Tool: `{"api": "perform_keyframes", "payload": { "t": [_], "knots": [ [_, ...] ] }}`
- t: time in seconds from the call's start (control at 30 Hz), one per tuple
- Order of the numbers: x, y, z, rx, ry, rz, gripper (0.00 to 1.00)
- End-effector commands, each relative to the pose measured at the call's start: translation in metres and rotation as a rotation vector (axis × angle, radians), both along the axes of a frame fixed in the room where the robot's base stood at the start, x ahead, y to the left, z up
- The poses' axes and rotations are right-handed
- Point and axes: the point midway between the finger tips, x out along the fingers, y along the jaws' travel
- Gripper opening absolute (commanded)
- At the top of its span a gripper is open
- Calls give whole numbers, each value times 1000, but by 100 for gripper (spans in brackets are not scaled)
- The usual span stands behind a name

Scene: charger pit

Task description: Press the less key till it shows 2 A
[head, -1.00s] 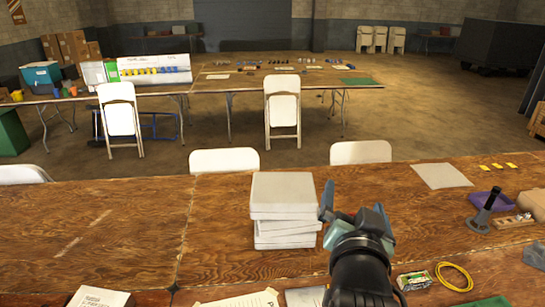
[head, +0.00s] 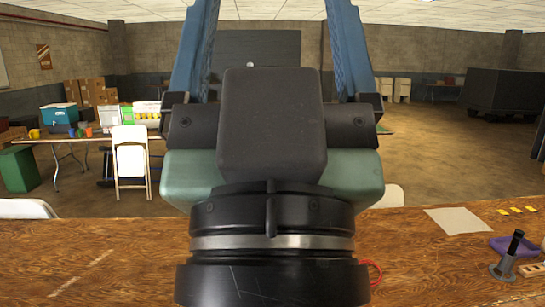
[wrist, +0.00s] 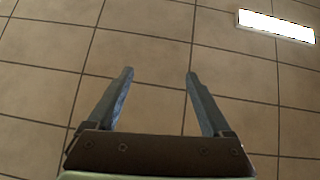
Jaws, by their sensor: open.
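My gripper (head: 272,45) fills the middle of the head view, raised and pointing up, with its two blue fingers spread apart. In the wrist view my gripper (wrist: 160,75) is open and empty, with only ceiling beyond the fingers. No charger, less key or display can be made out in either current view. My arm and gripper hide the middle of the near table.
The near wooden table (head: 100,255) carries a paper sheet (head: 458,220), a purple item (head: 508,246) and a dark-handled tool (head: 508,255) at right. A white chair (head: 130,160) stands by the far table. A ceiling light (wrist: 276,26) shows in the wrist view.

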Motion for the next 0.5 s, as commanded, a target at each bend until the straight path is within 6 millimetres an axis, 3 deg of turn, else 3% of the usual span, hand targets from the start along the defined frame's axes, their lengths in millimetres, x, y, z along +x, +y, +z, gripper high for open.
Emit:
{"api": "perform_keyframes", "payload": {
  "t": [0.07, 0.43, 0.5],
  "knots": [
    [0, 0, 0, 0, 2, 0, 68],
    [1, 0, -1, 1, 3, 0, 1],
    [1, 0, -1, 1, 3, 0, 0]
  ]
}}
